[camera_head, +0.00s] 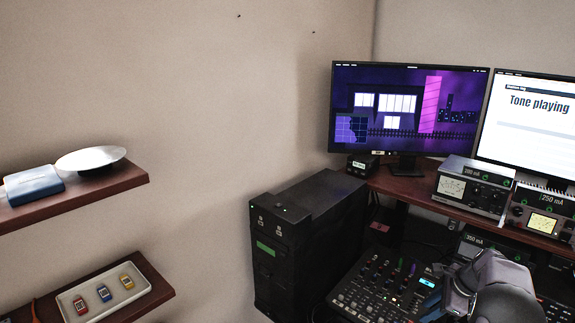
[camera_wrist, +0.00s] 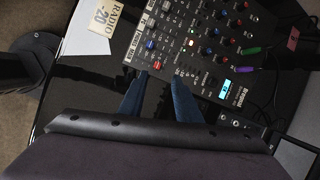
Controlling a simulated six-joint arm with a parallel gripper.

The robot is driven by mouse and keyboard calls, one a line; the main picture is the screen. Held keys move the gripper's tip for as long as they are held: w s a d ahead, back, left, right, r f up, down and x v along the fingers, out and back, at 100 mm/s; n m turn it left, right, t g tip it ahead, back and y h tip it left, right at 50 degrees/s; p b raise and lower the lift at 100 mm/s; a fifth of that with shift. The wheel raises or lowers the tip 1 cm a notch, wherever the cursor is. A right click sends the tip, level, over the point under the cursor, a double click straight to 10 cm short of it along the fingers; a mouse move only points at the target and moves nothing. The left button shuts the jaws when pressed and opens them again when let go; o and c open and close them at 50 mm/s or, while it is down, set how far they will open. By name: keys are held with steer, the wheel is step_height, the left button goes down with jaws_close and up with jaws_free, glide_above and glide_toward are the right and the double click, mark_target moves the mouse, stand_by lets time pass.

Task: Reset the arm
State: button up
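My arm comes in at the lower right of the head view, over the desk. My gripper (camera_wrist: 160,78) shows in the wrist view as two blue fingers with a clear gap between them, so it is open and empty. The fingertips point at the near edge of a black mixer (camera_wrist: 215,50) with rows of coloured knobs and a small lit blue display. The mixer (camera_head: 378,285) also shows in the head view, left of my arm. I cannot tell whether the fingertips touch it.
A black computer tower (camera_head: 300,245) stands left of the mixer. Tuner boxes with meters (camera_head: 473,190) sit on a raised shelf below two monitors (camera_head: 408,110); the right one reads "Tone playing". Wall shelves at left hold a plate (camera_head: 90,158) and a tray of watches (camera_head: 75,309).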

steer(key=s+a+f+n+g, duration=0.1)
steer(key=s+f+n, duration=0.1)
steer(key=s+n, duration=0.1)
steer(key=s+a+f+n+g, duration=0.1)
steer(key=s+f+n, duration=0.2)
steer(key=s+a+f+n, duration=0.1)
steer(key=s+f+n, duration=0.2)
steer(key=shift+s+f+g, duration=0.25)
steer(key=shift+s+g, duration=0.15)
steer(key=s+a+n, duration=0.1)
steer(key=s, duration=0.1)
steer(key=s+a+n+g, duration=0.1)
steer(key=s, duration=0.1)
steer(key=s+a+f+n, duration=0.1)
steer(key=s, duration=0.2)
steer(key=shift+a+g, duration=0.3)
steer(key=shift+a, duration=0.1)
steer(key=s+a+r+n+g+h, duration=0.1)
steer(key=s+a+r+n, duration=0.3)
steer(key=s+a, duration=0.35)
steer(key=s+a+r+n+g+h, duration=0.1)
steer(key=s+a+r+n, duration=0.4)
steer(key=s+a, duration=0.3)
steer(key=w+a+r+n+t+p, duration=0.1)
steer(key=w+a+r+n+t, duration=0.1)
steer(key=w+a+r, duration=0.2)
steer(key=shift+w+a+n, duration=0.25)
steer(key=shift+a+n, duration=0.05)
steer(key=shift+a, duration=0.7)
